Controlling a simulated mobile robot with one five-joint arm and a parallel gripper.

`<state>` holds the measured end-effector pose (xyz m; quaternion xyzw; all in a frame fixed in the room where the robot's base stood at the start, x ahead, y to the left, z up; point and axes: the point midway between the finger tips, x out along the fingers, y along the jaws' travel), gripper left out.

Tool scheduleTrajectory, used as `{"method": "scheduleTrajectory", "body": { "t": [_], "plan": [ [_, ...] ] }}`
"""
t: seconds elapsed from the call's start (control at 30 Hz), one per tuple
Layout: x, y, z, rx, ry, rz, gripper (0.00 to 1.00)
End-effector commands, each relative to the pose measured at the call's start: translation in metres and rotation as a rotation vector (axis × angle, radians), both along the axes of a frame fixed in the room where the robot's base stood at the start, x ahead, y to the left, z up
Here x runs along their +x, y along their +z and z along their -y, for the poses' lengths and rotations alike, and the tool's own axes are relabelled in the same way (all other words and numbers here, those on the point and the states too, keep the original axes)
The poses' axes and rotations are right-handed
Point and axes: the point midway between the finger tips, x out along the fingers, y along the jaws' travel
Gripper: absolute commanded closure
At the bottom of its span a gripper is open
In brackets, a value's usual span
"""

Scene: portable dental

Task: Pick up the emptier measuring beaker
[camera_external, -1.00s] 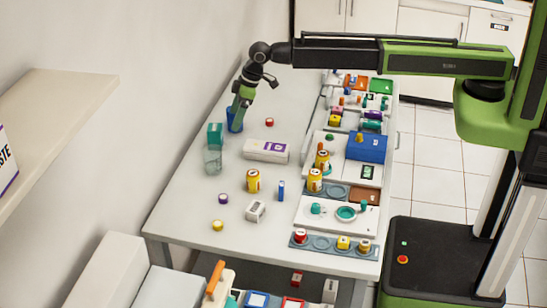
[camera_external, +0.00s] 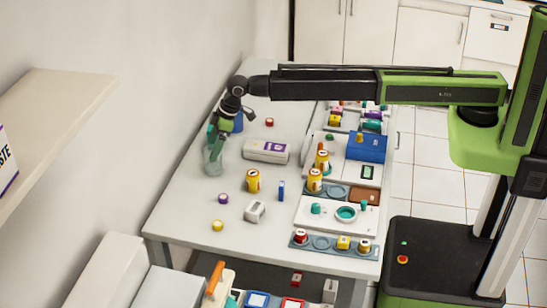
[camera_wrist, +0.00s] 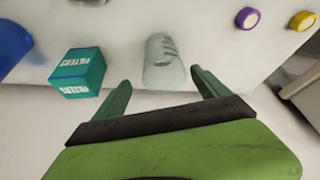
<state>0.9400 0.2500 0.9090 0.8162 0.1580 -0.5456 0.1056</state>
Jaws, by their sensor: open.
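A clear grey measuring beaker (camera_external: 213,163) with raised marks stands near the left edge of the white table. In the wrist view this beaker (camera_wrist: 163,62) shows between and just beyond my fingers, and I see no clear fill in it. I cannot make out a second measuring beaker to compare. My gripper (camera_external: 216,152) is open and empty, pointing down at the beaker. In the wrist view the fingers of my gripper (camera_wrist: 160,80) are spread on either side of it; I cannot tell if they touch it.
A teal box (camera_wrist: 78,73) stands close left of the beaker in the wrist view, with a blue round object (camera_wrist: 12,45) farther left. A white carton (camera_external: 266,151) lies to the right. A purple-rimmed jar (camera_external: 223,199) and a yellow jar (camera_external: 217,225) stand nearer the front.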

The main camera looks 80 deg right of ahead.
Motion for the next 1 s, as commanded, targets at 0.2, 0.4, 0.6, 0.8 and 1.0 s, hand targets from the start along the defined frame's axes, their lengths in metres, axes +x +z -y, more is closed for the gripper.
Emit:
{"method": "scheduleTrajectory", "body": {
  "t": [0.2,0.4,0.6,0.8,1.0],
  "plan": [
    [0.002,-0.009,-0.003,0.0,0.0,0.0,0.15],
    [0.012,-0.044,-0.013,0.0,-0.001,0.0,0.15],
    [0.016,-0.048,-0.014,0.0,0.0,0.0,0.15],
    [0.015,-0.047,-0.014,0.0,0.0,0.0,0.27],
    [0.015,-0.047,-0.014,0.0,0.0,0.0,0.53]
  ]
}}
